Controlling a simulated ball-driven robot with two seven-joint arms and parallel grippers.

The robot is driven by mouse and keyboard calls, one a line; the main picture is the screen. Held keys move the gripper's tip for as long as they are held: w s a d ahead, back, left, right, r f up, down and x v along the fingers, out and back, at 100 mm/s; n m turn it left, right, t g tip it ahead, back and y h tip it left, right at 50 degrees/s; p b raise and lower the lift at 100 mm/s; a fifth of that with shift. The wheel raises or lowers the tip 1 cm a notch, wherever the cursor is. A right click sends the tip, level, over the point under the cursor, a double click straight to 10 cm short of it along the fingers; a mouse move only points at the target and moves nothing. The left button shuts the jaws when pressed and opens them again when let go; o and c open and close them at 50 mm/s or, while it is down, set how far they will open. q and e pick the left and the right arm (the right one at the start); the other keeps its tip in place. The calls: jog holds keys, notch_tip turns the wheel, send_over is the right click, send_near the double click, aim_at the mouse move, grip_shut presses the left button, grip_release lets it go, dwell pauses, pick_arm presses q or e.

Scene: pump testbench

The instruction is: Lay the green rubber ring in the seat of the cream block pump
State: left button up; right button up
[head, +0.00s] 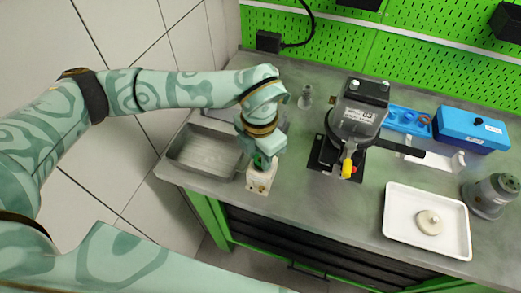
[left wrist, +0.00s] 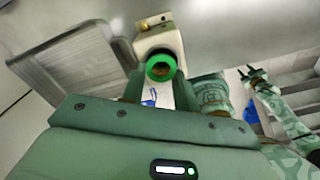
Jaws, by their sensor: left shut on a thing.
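The cream block pump (head: 259,181) stands at the front edge of the bench, right of the metal tray. In the left wrist view it is a pale block (left wrist: 160,40) with a brass fitting on one side. My left gripper (head: 261,160) points down at its top. It is shut on the green rubber ring (left wrist: 160,54), which shows bright green around a dark opening, in front of the block. I cannot tell whether the ring touches the block; the seat is hidden. My right gripper (left wrist: 254,74) shows small in the left wrist view, its fingers apart and empty.
A metal tray (head: 187,160) lies left of the pump. A dark pump (head: 357,112) with a yellow-tipped part stands mid-bench. A white tray (head: 396,222) holds a cream disc (head: 429,222). A blue box (head: 474,128) and a grey pump (head: 488,196) are at right.

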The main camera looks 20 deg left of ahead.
pick_arm(q)
jog(key=shift+d+f, duration=0.1)
jog(key=shift+f, duration=0.1)
pick_arm(e)
jog(key=shift+a+f, duration=0.15)
jog(key=shift+a, duration=0.45)
jog(key=shift+w+d, duration=0.1)
jog(key=shift+d, duration=0.25)
pick_arm(q)
jog(key=shift+r+p, duration=0.1)
jog(key=shift+p, duration=0.2)
pick_arm(e)
jog(key=shift+r, duration=0.3)
pick_arm(q)
jog(key=shift+f, duration=0.25)
pick_arm(e)
jog(key=shift+f, duration=0.1)
pick_arm(q)
jog(key=o, duration=1)
